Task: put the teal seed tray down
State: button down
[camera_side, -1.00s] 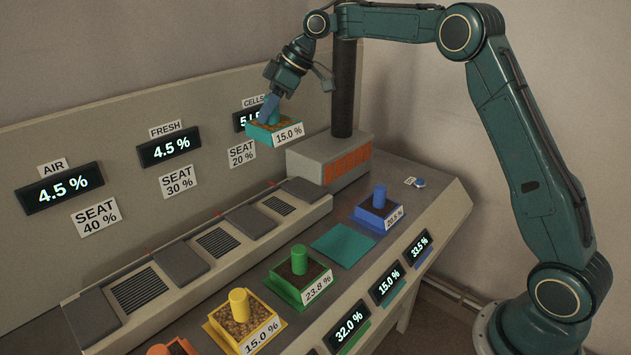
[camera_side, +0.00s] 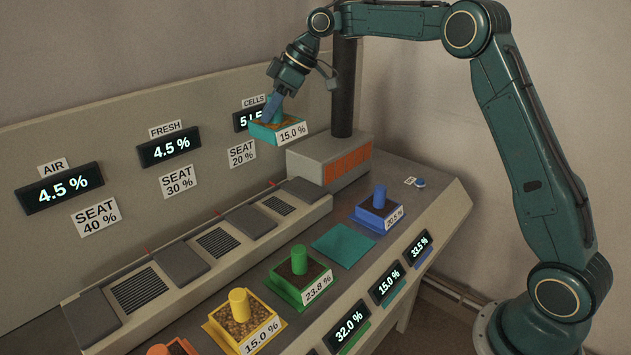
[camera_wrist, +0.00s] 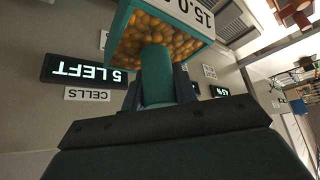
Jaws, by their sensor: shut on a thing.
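The teal seed tray (camera_side: 268,133) is in the air in front of the back panel, labelled 15.0 % and holding tan, rounded seeds. My gripper (camera_side: 272,106) is above it, shut on its upright teal post. In the wrist view the teal tray (camera_wrist: 122,42) shows its seeds, and its post (camera_wrist: 156,80) stands between the fingers. A bare teal square (camera_side: 343,245) lies on the bench between the green and blue trays, with nothing on it.
On the bench stand a blue tray (camera_side: 378,214), a green tray (camera_side: 299,281), a yellow tray (camera_side: 242,326) and part of an orange tray (camera_side: 172,348). Behind them runs a raised ledge with grilles (camera_side: 214,243) and dark plates (camera_side: 251,221). A grey box (camera_side: 318,170) stands below a dark column.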

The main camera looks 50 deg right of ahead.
jog(key=shift+s+d, duration=0.2)
jog(key=shift+s, duration=0.25)
jog(key=s+d+f, duration=0.1)
jog(key=s+f, duration=0.1)
jog(key=s, duration=0.6)
jog(key=s+d+f, duration=0.2)
jog(key=s, duration=0.6)
jog(key=shift+s+f, duration=0.15)
jog(key=shift+s, duration=0.1)
jog(key=shift+d, duration=0.1)
notch_tip(320, 180, down, 16)
jog(key=shift+f, duration=0.1)
jog(key=shift+f, duration=1.9)
jog(key=shift+f, duration=0.15)
